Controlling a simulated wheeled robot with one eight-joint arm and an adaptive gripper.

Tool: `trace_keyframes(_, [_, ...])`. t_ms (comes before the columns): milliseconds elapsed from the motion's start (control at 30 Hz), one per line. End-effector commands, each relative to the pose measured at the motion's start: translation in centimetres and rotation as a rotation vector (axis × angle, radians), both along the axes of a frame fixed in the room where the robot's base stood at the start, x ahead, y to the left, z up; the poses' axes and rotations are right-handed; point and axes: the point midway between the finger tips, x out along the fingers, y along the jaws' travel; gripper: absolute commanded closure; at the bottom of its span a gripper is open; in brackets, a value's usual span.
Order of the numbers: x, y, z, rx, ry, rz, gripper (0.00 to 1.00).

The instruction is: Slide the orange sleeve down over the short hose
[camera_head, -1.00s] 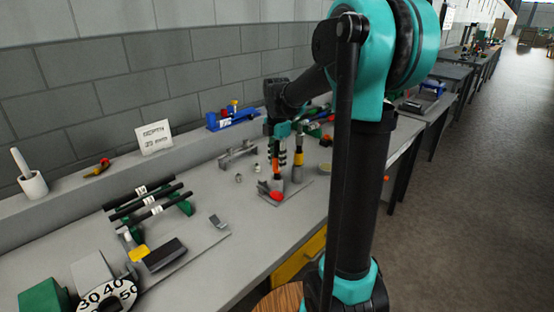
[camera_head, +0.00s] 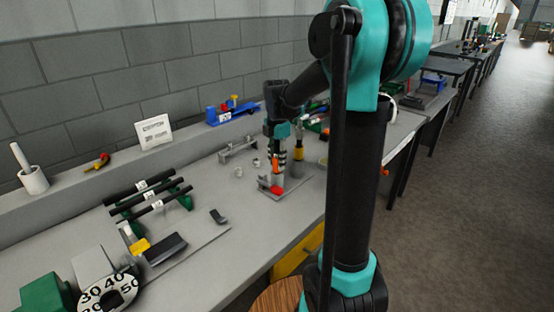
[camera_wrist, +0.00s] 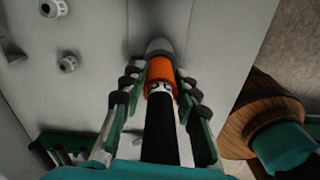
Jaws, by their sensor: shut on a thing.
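The orange sleeve (camera_wrist: 160,71) sits around the black hose (camera_wrist: 160,130) in the wrist view, near the hose's far end. It also shows as a small orange patch in the head view (camera_head: 276,166). A white marked band (camera_wrist: 159,88) shows on the hose just on the near side of the sleeve. A grey cylindrical holder (camera_wrist: 160,46) lies just beyond the sleeve; whether they touch is unclear. My gripper (camera_wrist: 160,77) has its fingers on both sides of the sleeve and is shut on it. In the head view my gripper (camera_head: 277,152) points down.
A second upright hose with a yellow sleeve (camera_head: 298,153) stands close to the right of my gripper. A red item (camera_head: 276,190) lies at the front of the base plate. A metal bracket (camera_head: 238,150) stands behind.

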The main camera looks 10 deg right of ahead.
Motion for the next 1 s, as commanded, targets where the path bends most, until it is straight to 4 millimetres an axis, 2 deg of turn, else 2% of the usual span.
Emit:
trace_keyframes(33, [0.0,0.0,-0.1,0.0,0.0,0.0,0.89])
trace_keyframes(67, [0.0,0.0,-0.1,0.0,0.0,0.0,0.66])
trace_keyframes(233, [0.0,0.0,-0.1,0.0,0.0,0.0,0.45])
trace_keyframes(533, [0.0,0.0,0.0,0.0,0.0,0.0,0.45])
trace_keyframes(667, [0.0,0.0,0.9,0.0,0.0,0.0,0.45])
trace_keyframes(767, [0.0,0.0,2.3,0.0,0.0,0.0,0.45])
trace_keyframes(1000, [0.0,0.0,7.1,0.0,0.0,0.0,0.45])
